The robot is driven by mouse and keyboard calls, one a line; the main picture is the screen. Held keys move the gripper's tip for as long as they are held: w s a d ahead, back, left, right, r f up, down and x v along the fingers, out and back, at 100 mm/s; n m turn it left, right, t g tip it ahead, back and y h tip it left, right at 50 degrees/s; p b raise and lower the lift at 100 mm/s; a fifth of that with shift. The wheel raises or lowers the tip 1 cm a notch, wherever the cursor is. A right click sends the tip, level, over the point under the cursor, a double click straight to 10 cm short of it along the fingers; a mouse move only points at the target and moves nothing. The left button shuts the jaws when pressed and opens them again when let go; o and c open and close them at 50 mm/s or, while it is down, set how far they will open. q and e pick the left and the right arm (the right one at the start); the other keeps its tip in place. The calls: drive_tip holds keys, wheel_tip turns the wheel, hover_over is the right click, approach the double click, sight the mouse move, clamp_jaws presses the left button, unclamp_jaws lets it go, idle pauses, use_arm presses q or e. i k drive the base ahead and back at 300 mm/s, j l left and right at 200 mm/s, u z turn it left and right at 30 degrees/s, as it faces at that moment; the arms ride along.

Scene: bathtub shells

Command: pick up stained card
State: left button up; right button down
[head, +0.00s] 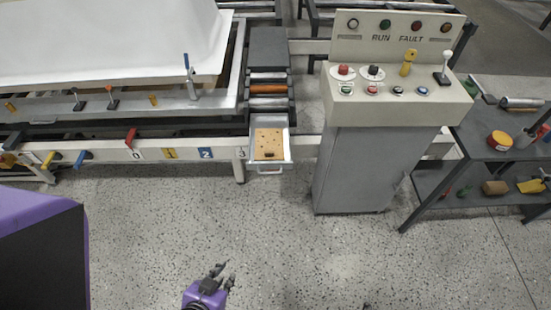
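A tan card (269,140) with dark spots lies in a small open metal drawer (286,158) under the end of the roller track. A darker mark shows near the card's front edge. My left gripper (222,275) is low in the view, over the speckled floor, well in front of the drawer and apart from the card. Its dark fingers look spread, with nothing seen between them. At the bottom edge, only a small dark tip shows, perhaps of my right gripper (367,306); its fingers are not readable.
A grey control console (392,100) with buttons and levers stands right of the drawer. A dark tool bench (483,150) is at far right. A frame with coloured levers bears a white shell (110,40) at left. The floor before the drawer is clear.

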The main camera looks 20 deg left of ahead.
sight(269, 142)
drive_tip(key=i+j, duration=0.2)
drive_tip(key=i, duration=0.2)
drive_tip(key=i+j, duration=0.15)
drive_tip(key=i, duration=0.25)
